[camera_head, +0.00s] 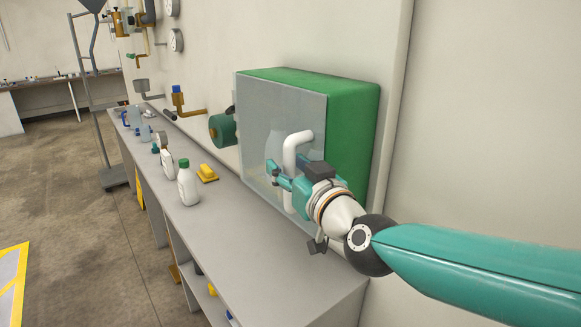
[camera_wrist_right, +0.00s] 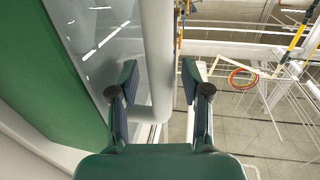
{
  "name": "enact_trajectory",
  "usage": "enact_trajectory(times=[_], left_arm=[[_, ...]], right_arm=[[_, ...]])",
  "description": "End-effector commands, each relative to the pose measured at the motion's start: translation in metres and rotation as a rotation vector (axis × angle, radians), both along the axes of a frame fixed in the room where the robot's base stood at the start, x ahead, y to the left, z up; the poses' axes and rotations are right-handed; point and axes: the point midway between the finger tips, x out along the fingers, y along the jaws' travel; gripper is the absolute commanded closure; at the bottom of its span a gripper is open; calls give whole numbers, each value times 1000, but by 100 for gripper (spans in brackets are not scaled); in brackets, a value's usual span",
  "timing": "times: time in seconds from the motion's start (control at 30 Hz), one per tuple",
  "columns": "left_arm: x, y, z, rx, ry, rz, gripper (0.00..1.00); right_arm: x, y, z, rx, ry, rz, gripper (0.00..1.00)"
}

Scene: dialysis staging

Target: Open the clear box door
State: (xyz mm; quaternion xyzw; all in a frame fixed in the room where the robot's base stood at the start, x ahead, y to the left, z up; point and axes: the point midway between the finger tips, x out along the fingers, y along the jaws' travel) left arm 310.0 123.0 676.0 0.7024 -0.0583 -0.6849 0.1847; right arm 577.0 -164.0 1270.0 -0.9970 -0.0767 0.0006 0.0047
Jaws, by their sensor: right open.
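The green box (camera_head: 345,120) stands on the grey bench against the wall. Its clear door (camera_head: 262,105) covers the front face and looks shut. A white bar handle (camera_head: 291,146) stands upright on the door. My right gripper (camera_head: 279,174) is at the lower part of the handle, with its fingers open. In the right wrist view, the handle (camera_wrist_right: 157,40) passes between the two open fingertips (camera_wrist_right: 158,80), with a gap visible on at least the right side. The clear door (camera_wrist_right: 100,35) is left of the handle there. My left gripper is not in view.
The grey bench (camera_head: 255,265) runs along the wall. A green round fitting (camera_head: 222,129) is beside the door's left edge.

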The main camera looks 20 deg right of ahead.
Motion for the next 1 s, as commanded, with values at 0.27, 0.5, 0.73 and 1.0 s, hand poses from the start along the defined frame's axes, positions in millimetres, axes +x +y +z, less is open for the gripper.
enact_trajectory(times=[0.27, 0.5, 0.73, 1.0], left_arm=[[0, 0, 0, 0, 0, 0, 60], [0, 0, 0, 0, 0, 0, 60], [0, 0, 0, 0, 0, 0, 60], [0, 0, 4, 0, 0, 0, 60]], right_arm=[[0, 0, 0, 0, 0, 0, 68], [0, 0, 0, 0, 0, 1, 100], [0, 0, 0, 0, 0, 1, 100], [2, 1, 1, 1, 1, -9, 100]])
